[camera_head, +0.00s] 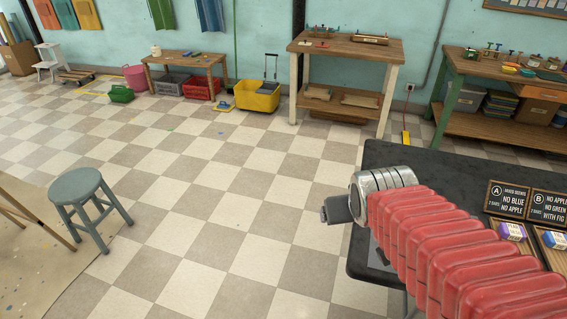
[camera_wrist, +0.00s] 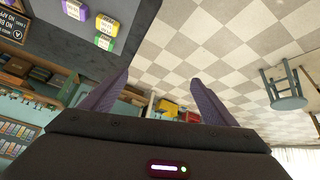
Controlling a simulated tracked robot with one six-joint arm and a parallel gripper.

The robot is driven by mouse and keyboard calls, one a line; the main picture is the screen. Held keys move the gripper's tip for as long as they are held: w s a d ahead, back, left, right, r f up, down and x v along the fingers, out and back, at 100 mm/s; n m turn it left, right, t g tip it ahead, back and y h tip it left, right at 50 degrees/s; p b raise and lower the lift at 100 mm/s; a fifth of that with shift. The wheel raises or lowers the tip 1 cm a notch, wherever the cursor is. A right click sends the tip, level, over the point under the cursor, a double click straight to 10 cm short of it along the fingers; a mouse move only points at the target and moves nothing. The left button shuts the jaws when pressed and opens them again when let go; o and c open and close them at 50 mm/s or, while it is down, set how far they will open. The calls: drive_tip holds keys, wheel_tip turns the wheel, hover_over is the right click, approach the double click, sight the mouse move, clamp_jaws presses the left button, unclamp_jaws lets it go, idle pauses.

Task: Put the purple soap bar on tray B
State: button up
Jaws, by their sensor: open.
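In the head view a purple soap bar (camera_head: 512,231) with a pale label lies on a wooden tray under sign A at the right. A blue bar (camera_head: 555,239) lies on tray B (camera_head: 538,247), cut off by the right edge. The wrist view shows a purple bar (camera_wrist: 75,9), a yellow one (camera_wrist: 107,25) and a green one (camera_wrist: 103,43) on the dark table; I cannot tell which bars match across views. My gripper (camera_wrist: 160,77) is open and empty, its fingers spread over the floor. In the head view my gripper (camera_head: 337,209) is left of the trays, apart from them.
Sign A (camera_head: 507,199) and sign B (camera_head: 549,206) stand on the black table (camera_head: 400,156). My red arm covers much of the table. A blue-grey stool (camera_head: 80,187) stands at left.

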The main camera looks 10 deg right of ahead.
drive_tip(key=s+a+r+n+g+y, duration=0.1)
drive_tip(key=s+a+r+y, duration=0.1)
drive_tip(key=s+a, duration=0.6)
drive_tip(key=shift+a+r+n, duration=0.3)
drive_tip(key=shift+a+r, duration=0.45)
drive_tip(key=shift+a, duration=0.25)
drive_tip(key=shift+o, duration=0.4)
drive_tip(key=shift+s, duration=0.1)
drive_tip(key=shift+c, duration=0.7)
